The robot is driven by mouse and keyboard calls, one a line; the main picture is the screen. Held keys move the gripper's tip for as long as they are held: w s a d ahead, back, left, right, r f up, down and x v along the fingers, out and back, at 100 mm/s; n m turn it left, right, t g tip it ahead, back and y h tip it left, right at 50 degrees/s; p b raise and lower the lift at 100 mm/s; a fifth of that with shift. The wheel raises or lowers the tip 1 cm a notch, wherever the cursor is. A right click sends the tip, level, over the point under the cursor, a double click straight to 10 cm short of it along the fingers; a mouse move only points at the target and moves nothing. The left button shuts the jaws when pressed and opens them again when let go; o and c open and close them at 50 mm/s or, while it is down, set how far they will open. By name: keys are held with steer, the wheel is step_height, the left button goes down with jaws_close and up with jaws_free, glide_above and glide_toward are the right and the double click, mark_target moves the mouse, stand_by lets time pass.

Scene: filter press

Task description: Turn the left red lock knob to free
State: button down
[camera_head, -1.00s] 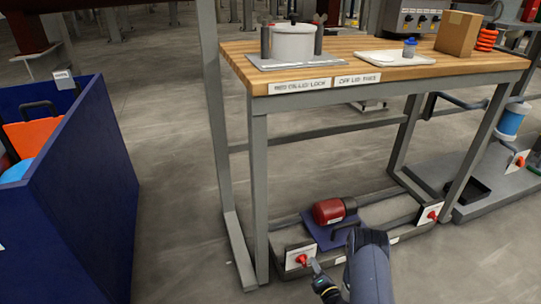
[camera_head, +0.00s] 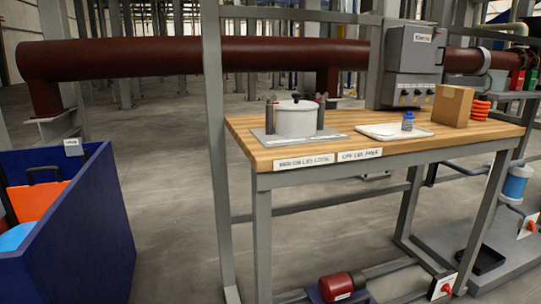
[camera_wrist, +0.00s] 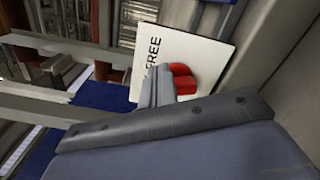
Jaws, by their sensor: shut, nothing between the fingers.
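The left red lock knob (camera_wrist: 184,82) shows in the wrist view, on a white plate (camera_wrist: 195,42) with the word FREE on it. My gripper (camera_wrist: 160,84) is shut and empty, with its closed fingers just left of the knob. They overlap its edge in the picture; I cannot tell whether they touch it. Part of the plate and its other lettering are hidden. The head view does not show this knob or my gripper.
A red motor (camera_head: 337,286) lies beneath. A blue bin (camera_head: 85,225) stands left, with open floor between.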

steer(key=shift+s+a+f, duration=0.1)
steer(key=shift+a+f, duration=0.05)
steer(key=shift+f, duration=0.15)
steer(key=shift+d+f, duration=0.3)
steer(key=shift+d, duration=0.05)
stand_by(0.8)
steer(key=shift+d+f, duration=0.15)
steer(key=shift+f, duration=0.2)
steer(key=shift+w+f, duration=0.2)
steer(key=shift+f, duration=0.1)
steer(key=shift+d, duration=0.15)
steer(key=v, duration=0.3)
steer(key=p+v, duration=0.1)
steer(key=v, duration=0.2)
steer(key=shift+w+d, duration=0.1)
steer(key=shift+d, duration=0.1)
stand_by(0.4)
